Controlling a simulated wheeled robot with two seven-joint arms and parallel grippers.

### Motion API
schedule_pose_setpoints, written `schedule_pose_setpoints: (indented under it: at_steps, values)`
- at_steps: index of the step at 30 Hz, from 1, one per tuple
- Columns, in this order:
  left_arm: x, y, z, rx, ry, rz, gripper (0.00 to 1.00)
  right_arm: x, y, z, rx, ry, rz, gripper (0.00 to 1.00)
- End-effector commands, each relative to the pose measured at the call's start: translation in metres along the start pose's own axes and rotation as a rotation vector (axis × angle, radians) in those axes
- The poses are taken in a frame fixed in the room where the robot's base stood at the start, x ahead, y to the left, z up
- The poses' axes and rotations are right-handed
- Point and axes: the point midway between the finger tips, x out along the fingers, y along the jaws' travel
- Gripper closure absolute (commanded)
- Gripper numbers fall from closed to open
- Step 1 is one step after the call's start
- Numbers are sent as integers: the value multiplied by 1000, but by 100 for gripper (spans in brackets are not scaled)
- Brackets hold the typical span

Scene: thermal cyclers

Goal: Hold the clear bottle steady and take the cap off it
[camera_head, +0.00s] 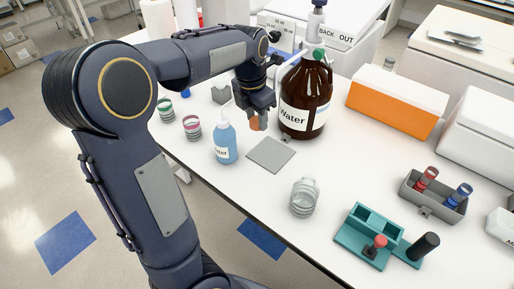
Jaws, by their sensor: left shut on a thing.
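The clear bottle (304,197) stands upright on the white table, right of and nearer than the grey mat, and its top shows no cap. My left gripper (259,121) points down above the far edge of the grey mat (271,154), between the blue squeeze bottle and the brown Water bottle. It is shut on a small orange thing that looks like the cap (258,125). The fingers partly hide this cap. The gripper is well apart from the clear bottle. My right gripper is not in view.
A blue squeeze bottle (225,143) and a large brown Water bottle (305,98) stand close to the left gripper. A teal holder (354,239) and a grey rack (409,191) with red and blue items are at the right. The table around the clear bottle is free.

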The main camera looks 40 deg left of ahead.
Motion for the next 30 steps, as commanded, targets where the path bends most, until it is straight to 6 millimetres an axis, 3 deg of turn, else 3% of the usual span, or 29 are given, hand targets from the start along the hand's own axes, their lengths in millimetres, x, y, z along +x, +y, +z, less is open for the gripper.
schedule_pose_setpoints:
  at_steps: [1,6,14,18,22,30]
  values:
    - [16,0,-3,-1,7,-2,88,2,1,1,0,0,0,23]
    - [54,0,-7,-1,4,-2,88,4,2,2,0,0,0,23]
    - [79,0,-10,1,3,-1,88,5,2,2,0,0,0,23]
    - [101,0,-13,1,5,-2,88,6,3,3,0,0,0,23]
    - [113,0,-14,1,2,-1,88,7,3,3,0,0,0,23]
    - [114,0,-14,1,0,0,88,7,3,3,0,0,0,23]
